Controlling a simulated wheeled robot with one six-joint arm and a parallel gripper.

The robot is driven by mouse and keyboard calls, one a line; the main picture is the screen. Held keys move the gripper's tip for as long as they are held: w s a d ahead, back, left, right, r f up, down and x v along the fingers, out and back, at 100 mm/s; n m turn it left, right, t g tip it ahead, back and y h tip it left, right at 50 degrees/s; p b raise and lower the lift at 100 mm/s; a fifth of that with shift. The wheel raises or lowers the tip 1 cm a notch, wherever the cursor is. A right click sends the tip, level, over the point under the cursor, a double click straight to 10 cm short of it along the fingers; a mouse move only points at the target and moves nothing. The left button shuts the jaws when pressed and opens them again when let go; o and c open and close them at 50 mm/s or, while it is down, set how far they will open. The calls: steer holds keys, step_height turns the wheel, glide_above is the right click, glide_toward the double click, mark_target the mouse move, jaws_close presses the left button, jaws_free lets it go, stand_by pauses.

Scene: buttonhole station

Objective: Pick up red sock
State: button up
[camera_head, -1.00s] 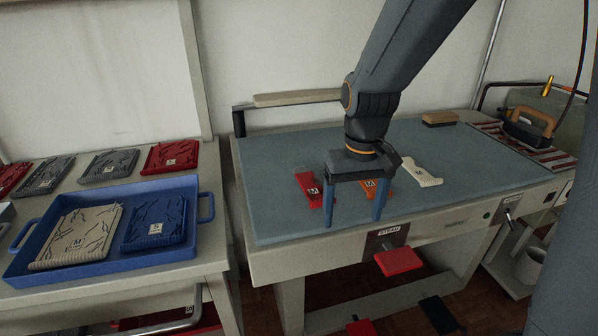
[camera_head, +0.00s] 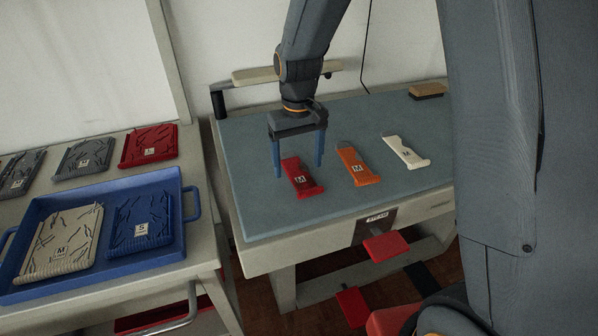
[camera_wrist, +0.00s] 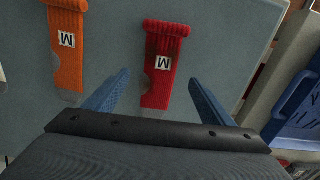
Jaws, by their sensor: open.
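The red sock (camera_head: 302,178) lies flat on the grey-blue table top (camera_head: 268,216), with a white M label and a grey toe end. My gripper (camera_head: 298,172) is open and empty, its blue fingers pointing down over the red sock's far end. In the wrist view the red sock (camera_wrist: 161,66) lies ahead of and between the two fingers (camera_wrist: 158,82), with clear space on both sides. I see no contact; the exact height above the table is hard to tell.
An orange sock (camera_head: 356,166) and a cream sock (camera_head: 405,152) lie to the right of the red one. A brush (camera_head: 427,90) is at the back. A blue tray (camera_head: 190,235) with folded knits stands on the left table. A pale bar (camera_head: 262,76) runs behind the gripper.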

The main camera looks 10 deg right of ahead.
steer(key=shift+f, duration=0.7)
steer(key=shift+d, duration=0.1)
steer(key=shift+c, duration=0.3)
steer(key=c, duration=1.1)
